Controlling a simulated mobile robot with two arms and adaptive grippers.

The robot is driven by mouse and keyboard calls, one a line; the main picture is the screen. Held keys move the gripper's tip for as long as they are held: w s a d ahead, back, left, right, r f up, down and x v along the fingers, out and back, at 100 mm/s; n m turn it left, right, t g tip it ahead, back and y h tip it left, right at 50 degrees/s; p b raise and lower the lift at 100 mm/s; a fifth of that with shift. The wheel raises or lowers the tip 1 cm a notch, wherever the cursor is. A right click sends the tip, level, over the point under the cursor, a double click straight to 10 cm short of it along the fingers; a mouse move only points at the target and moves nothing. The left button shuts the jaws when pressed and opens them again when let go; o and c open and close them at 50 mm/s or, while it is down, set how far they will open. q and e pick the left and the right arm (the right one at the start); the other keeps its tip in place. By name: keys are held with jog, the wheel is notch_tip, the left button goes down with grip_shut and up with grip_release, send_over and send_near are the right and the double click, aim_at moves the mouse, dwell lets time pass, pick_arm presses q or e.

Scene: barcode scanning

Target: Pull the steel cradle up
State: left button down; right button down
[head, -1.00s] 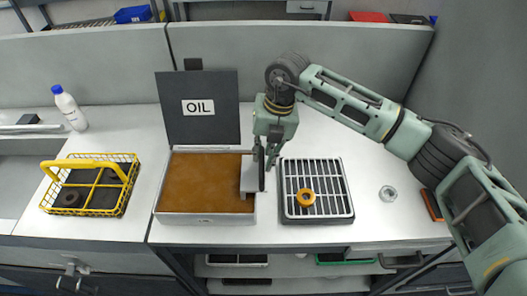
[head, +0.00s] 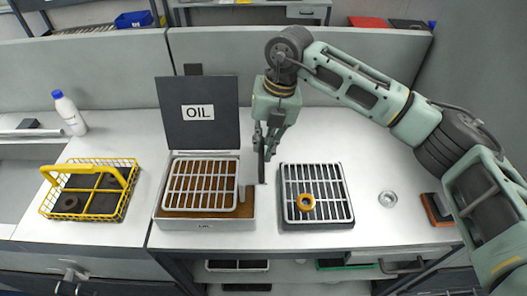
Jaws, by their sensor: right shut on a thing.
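The steel cradle (head: 201,186) is a light grey grid. It shows level above the brown oil in the open metal oil bath (head: 203,224), within the outline of its walls. No parts are visible on the grid. My right gripper (head: 262,179) points down just right of the bath, shut on the cradle's side handle. The fingers largely hide the handle and the grip itself. The raised dark lid marked OIL (head: 199,130) stands behind the bath. My left gripper is not in view.
A black tray with a grey rack (head: 330,219) stands right of the bath, with an orange ring (head: 306,202) on it. A white bottle (head: 70,113) and a small metal ring (head: 387,199) also stand on the bench.

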jog(key=shift+w+a+r, duration=0.1)
jog(key=shift+w+r, duration=0.1)
jog(key=shift+r, duration=0.2)
jog(key=c, duration=2.1)
grip_release()
jog(key=o, duration=0.3)
jog(key=shift+s, duration=0.2)
jog(key=shift+f, duration=0.1)
notch_tip(320, 180, up, 12)
jog(key=d, duration=0.2)
jog(key=shift+d, duration=0.2)
jog(key=shift+f, duration=0.15)
